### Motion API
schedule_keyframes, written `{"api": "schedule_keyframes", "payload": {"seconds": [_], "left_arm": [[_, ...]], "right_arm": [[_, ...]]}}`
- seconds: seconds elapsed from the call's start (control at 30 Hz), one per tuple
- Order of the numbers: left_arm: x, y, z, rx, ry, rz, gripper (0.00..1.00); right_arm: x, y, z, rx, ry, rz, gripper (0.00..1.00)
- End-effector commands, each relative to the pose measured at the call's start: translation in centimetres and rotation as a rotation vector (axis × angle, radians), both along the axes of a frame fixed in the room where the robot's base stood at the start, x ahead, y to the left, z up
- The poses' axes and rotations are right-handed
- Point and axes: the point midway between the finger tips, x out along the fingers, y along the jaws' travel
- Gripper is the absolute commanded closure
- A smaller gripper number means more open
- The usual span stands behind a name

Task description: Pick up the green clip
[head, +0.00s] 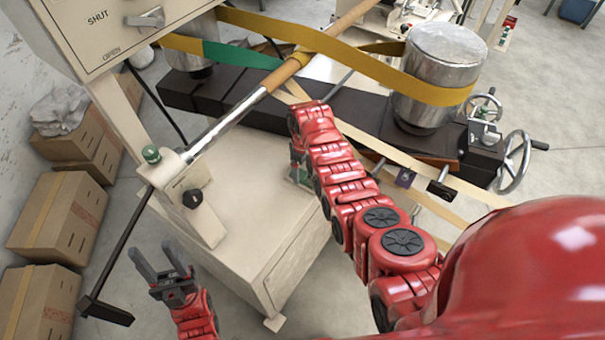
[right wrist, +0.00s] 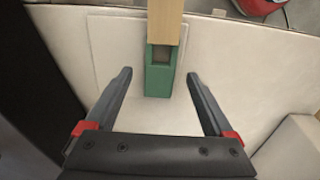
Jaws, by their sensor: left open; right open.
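The green clip (right wrist: 158,82) shows in the right wrist view, at the end of a tan strip (right wrist: 165,22) and above a pale flat surface. It has a small square recess near its top. My right gripper (right wrist: 159,75) is open, with one dark finger on each side of the clip and a gap on both sides. I cannot tell how far the fingers are from it in depth. In the head view a bit of green (head: 301,175) shows below the end of my right arm, which mostly hides that gripper. My left gripper (head: 152,250) is open and empty at the lower left.
The beige machine cabinet (head: 245,195) stands below my right arm. A yellow belt (head: 335,55) runs to a metal drum (head: 440,65). A long dark lever (head: 120,250) lies near my left gripper. Cardboard boxes (head: 60,215) stand at left; handwheels (head: 515,160) at right.

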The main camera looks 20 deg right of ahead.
Motion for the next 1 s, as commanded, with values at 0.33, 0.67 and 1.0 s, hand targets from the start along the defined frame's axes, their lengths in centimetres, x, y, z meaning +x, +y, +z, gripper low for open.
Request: {"api": "schedule_keyframes", "payload": {"seconds": [0.33,0.67,1.0], "left_arm": [[0.0,0.0,0.2,0.0,0.001,0.0,0.5],[0.0,0.0,0.2,0.0,0.001,0.0,0.5],[0.0,0.0,0.2,0.0,0.001,0.0,0.5]], "right_arm": [[0.0,0.0,-1.8,0.001,-0.001,-0.001,0.12],[0.0,0.0,-1.8,0.001,-0.001,-0.001,0.31],[0.0,0.0,-1.8,0.001,-0.001,-0.001,0.92]]}}
